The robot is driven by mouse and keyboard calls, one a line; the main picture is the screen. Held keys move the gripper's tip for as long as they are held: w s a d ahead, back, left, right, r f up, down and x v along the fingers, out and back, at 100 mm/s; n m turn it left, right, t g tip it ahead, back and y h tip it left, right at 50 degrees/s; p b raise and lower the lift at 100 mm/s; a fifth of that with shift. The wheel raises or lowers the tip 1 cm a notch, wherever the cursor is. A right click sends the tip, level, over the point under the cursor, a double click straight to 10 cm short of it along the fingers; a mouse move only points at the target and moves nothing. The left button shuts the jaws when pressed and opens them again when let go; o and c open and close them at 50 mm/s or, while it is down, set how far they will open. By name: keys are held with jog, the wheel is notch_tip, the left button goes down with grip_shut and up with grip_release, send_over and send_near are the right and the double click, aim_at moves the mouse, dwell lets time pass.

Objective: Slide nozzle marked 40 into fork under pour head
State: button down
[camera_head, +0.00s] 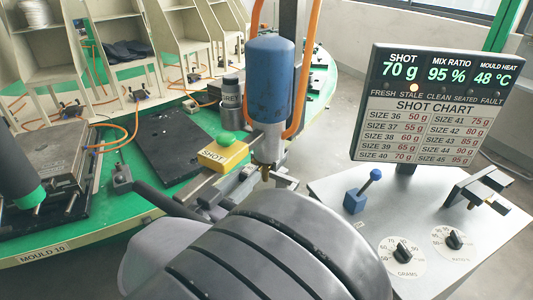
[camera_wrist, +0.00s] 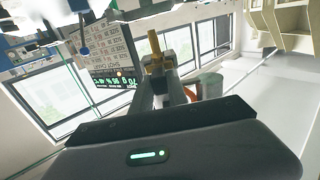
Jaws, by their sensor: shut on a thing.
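The pour head (camera_head: 268,95) is a blue cylinder with a pale metal lower end. My gripper (camera_head: 262,182) is just below it, partly hidden behind my own grey wrist. A small brass nozzle (camera_head: 266,171) shows right under the lower end of the pour head. In the wrist view my gripper (camera_wrist: 162,82) is shut on the brass nozzle (camera_wrist: 155,48), which sticks out past the fingertips. Its marking cannot be read. The fork under the pour head is not clearly visible, and I cannot tell whether the nozzle touches it.
A yellow SHOT box (camera_head: 222,153) with a green button is left of the pour head. The display (camera_head: 432,105) reads 70 g. A console (camera_head: 345,240) with dials and a blue lever stands at right. A mould (camera_head: 50,165) and orange hoses lie on the green carousel.

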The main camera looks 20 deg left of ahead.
jog(key=shift+w+d, duration=0.2)
jog(key=shift+w, duration=0.5)
jog(key=c, duration=1.2)
grip_release()
jog(key=p+v, duration=0.4)
jog(key=v, duration=1.3)
jog(key=shift+s+p, duration=0.25)
jog(key=shift+p, duration=0.1)
